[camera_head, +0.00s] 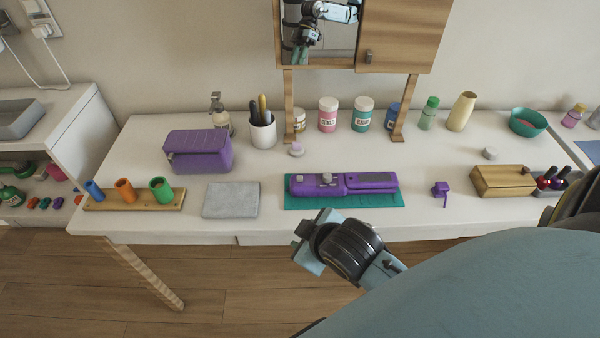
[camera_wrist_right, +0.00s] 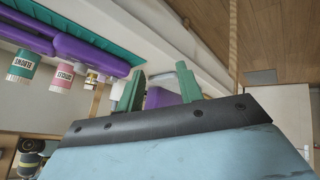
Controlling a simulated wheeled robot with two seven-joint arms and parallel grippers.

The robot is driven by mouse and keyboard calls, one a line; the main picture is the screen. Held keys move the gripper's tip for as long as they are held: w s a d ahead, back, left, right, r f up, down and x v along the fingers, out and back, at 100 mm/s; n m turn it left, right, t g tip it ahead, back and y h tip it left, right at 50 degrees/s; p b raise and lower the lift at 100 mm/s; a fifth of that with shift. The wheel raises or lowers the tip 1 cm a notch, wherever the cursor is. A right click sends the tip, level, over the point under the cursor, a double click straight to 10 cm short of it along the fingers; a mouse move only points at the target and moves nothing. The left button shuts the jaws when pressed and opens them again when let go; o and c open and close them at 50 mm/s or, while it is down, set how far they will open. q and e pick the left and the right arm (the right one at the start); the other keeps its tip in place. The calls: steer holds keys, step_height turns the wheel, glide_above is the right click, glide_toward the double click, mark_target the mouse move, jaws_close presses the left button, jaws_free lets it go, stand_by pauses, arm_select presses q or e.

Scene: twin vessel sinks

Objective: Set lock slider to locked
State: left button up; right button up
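A long purple tool (camera_head: 365,181), like a hair straightener, lies on a teal mat (camera_head: 300,203) at the middle of the counter. A small grey piece (camera_head: 327,179) on its top left part may be the lock slider; its setting is too small to tell. In the right wrist view the purple tool (camera_wrist_right: 85,48) and mat (camera_wrist_right: 97,30) show at upper left. My right gripper (camera_wrist_right: 158,72) has its two green fingers apart with nothing held between them. In the head view my right wrist (camera_head: 345,248) hangs before the counter's front edge, below the tool. My left gripper is out of view.
A grey slab (camera_head: 231,200) and a purple case (camera_head: 198,151) stand left of the mat. A small purple piece (camera_head: 440,188) and a wooden box (camera_head: 503,181) stand right of it. Several jars and a wooden cabinet (camera_head: 405,35) on legs are behind.

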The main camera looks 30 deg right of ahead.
steer(key=w+a+r+n+t+y, duration=0.3)
steer(key=w+a+r+n+t, duration=0.15)
steer(key=w+r+n, duration=0.35)
steer(key=w+a+r+n+t+y, duration=0.2)
steer(key=w+a+r+n+t, duration=0.3)
steer(key=r, duration=0.5)
steer(key=s+a+r+n+g+y, duration=0.1)
steer(key=a+r+n+g+y, duration=0.35)
steer(key=n, duration=0.95)
steer(key=s+a+r+n+g+y, duration=0.15)
steer(key=a+n+g+y, duration=0.45)
steer(key=n+y, duration=0.6)
steer(key=n+g+h, duration=0.7)
steer(key=n+h, duration=1.4)
glide_toward(300, 176)
step_height(300, 176, down, 8)
steer(key=shift+a+b, duration=0.2)
steer(key=shift+b, duration=0.2)
jaws_close()
